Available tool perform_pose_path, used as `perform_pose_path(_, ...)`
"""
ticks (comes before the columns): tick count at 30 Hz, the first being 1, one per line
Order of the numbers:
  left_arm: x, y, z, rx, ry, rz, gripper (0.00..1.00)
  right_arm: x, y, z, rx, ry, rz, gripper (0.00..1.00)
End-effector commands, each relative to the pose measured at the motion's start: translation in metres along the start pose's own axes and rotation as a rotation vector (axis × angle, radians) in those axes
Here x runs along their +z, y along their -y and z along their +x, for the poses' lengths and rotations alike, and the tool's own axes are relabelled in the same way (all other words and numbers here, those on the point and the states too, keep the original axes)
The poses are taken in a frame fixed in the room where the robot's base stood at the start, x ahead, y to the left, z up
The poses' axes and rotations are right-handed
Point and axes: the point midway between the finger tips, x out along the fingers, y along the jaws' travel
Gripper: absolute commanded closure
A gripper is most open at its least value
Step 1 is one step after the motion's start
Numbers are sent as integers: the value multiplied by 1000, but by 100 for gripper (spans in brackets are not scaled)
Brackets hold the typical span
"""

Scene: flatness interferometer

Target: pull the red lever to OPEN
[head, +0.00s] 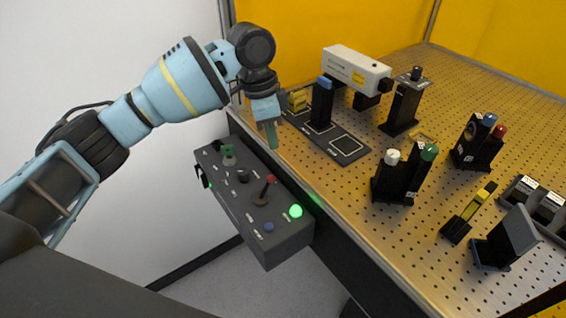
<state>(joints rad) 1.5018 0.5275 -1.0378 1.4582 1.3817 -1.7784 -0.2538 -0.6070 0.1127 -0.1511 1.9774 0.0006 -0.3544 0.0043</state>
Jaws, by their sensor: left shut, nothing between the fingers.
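The red lever (269,181) stands on the dark control box (273,247) at the side of the optical table. Its red tip leans up and to the right from a round dark base. The labels on the box are too small to read. My left gripper (272,140) points down above the far end of the box, near the table edge. Its greenish fingers are shut and empty, above and apart from the lever. My right gripper is not in view.
The box also carries a green knob (228,152), a black knob (243,175), a lit green lamp (296,211) and a blue button (269,227). The perforated table (340,205) holds a white laser unit (356,68) and several black mounts. Floor left of the box is clear.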

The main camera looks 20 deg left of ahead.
Motion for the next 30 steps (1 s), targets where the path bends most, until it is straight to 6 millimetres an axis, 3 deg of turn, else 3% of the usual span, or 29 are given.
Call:
perform_pose_path(3, 0, 0, 0, 0, 0, 0, 100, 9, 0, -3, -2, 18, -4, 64)
perform_pose_path(11, 0, 0, 7, 1, 1, 0, 100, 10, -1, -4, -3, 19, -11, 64)
perform_pose_path(24, 0, -1, 75, 2, 2, 0, 100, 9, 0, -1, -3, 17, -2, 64)
perform_pose_path(30, 0, 0, 95, -1, 0, 1, 100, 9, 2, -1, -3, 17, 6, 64)
